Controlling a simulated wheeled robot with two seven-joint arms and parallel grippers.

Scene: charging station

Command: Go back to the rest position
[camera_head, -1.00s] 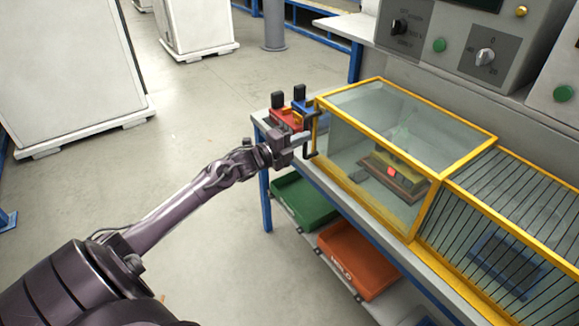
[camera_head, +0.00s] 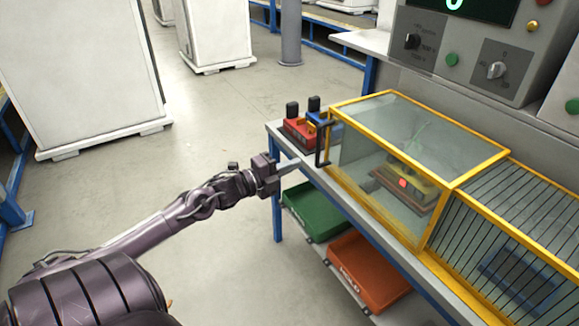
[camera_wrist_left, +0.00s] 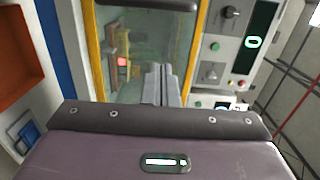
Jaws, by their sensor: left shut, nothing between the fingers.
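My left gripper (camera_head: 290,166) is shut and empty, left of the yellow-framed glass box (camera_head: 385,160) and just short of its black handle (camera_head: 322,145). In the left wrist view its closed fingers (camera_wrist_left: 161,84) stand in front of the glass box (camera_wrist_left: 145,45). Inside the box is a yellow and brown device with a red light (camera_head: 403,183); it also shows in the left wrist view (camera_wrist_left: 122,61). The right gripper is not in view.
Red and blue blocks with black tops (camera_head: 305,128) stand at the bench's left end. A green bin (camera_head: 312,210) and an orange bin (camera_head: 365,270) lie on the shelf below. A barred yellow cage (camera_head: 505,240) adjoins the box. The floor at left is open.

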